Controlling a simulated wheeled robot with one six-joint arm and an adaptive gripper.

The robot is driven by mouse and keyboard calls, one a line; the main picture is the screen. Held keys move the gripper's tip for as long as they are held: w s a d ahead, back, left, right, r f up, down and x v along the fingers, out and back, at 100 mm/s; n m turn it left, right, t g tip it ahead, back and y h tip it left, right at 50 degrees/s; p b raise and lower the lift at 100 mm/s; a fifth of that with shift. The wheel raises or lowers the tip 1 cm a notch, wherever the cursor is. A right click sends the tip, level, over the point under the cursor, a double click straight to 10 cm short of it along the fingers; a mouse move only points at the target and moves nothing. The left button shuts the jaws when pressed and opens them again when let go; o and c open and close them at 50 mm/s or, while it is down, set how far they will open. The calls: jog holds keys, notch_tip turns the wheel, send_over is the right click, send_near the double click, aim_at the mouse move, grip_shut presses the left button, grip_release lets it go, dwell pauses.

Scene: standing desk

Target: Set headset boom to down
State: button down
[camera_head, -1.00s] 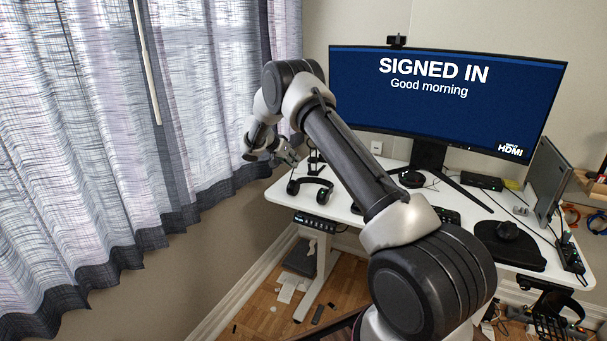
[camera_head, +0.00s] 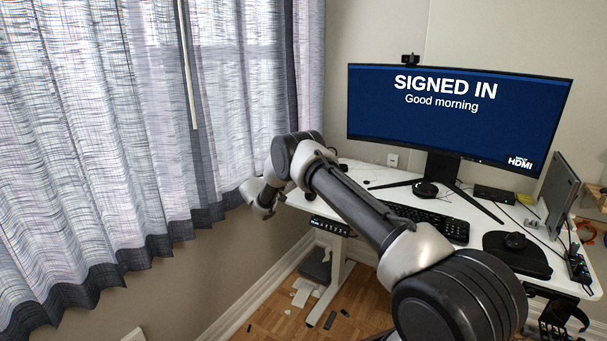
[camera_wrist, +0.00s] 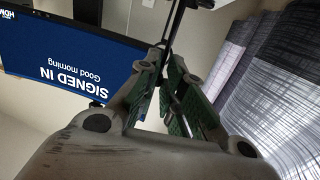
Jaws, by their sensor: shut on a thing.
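My gripper (camera_wrist: 174,72) shows in the wrist view with its green-padded fingers close together around a thin dark rod (camera_wrist: 174,28). The rod looks like the headset's boom, but I cannot be sure. It runs up to a dark piece at the top edge of that view. In the head view my wrist is low by the desk's left end, and the fingertips are not clear there. The headset is mostly or wholly hidden behind my arm, so the boom's angle cannot be told.
The white desk (camera_head: 362,178) carries a keyboard (camera_head: 430,221), a mouse (camera_head: 514,241) on a dark pad and a large monitor (camera_head: 455,115) reading "SIGNED IN". A curtain (camera_head: 120,130) hangs close on the left. Papers and small items lie on the floor below.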

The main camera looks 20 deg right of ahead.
jog(key=shift+s+a+f, duration=0.15)
jog(key=shift+a, duration=0.05)
dwell(0.5)
jog(key=c, duration=1.7)
grip_release()
jog(key=shift+o, duration=0.2)
jog(key=v, duration=1.2)
jog(key=shift+f, duration=0.25)
